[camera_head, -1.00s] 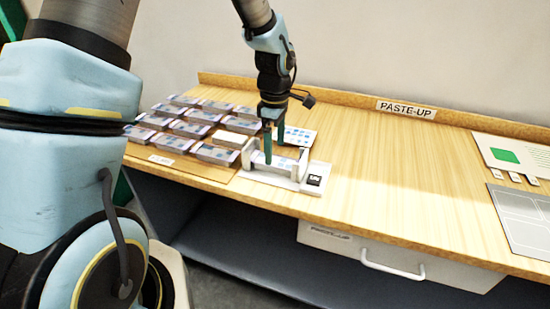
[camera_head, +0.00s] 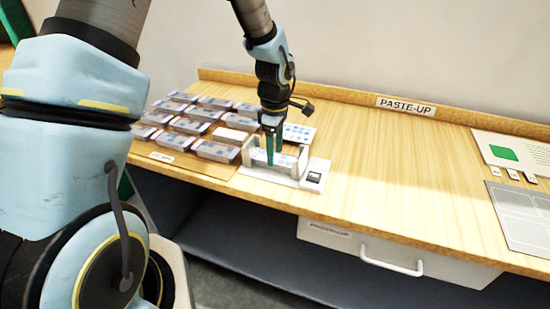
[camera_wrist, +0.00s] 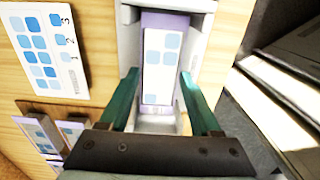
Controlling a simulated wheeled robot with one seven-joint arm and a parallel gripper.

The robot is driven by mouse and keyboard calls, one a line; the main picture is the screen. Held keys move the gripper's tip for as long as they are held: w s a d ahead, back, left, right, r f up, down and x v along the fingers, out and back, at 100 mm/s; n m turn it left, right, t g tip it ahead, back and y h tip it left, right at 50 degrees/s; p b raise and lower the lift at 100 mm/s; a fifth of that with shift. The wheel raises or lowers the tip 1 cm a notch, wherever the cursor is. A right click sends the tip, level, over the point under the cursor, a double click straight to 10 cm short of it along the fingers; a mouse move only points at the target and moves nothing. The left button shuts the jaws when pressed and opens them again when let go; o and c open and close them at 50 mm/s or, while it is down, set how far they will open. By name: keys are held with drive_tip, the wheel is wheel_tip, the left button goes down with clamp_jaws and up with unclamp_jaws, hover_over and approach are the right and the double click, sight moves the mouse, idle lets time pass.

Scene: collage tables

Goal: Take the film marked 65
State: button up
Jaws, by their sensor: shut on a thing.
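A film pack (camera_wrist: 157,60) with a lavender edge and a white label with blue squares lies in a white cradle (camera_wrist: 206,30) in the wrist view. The cradle stands on the table in the head view (camera_head: 312,185), with the pack (camera_head: 287,160) between its end walls. My gripper (camera_wrist: 160,80) has its green fingers on both sides of the pack, shut on it. In the head view my gripper (camera_head: 274,156) reaches down into the cradle. I cannot read any number 65 on a pack.
Several similar packs (camera_head: 217,151) stand in rows on a board left of the cradle. A card (camera_head: 299,133) with blue squares lies behind it. A PASTE-UP sign (camera_head: 406,107) is on the back ledge. The table right of the cradle (camera_head: 400,165) is clear up to grey-white panels (camera_head: 520,210).

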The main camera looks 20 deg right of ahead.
drive_tip(key=c, duration=0.6)
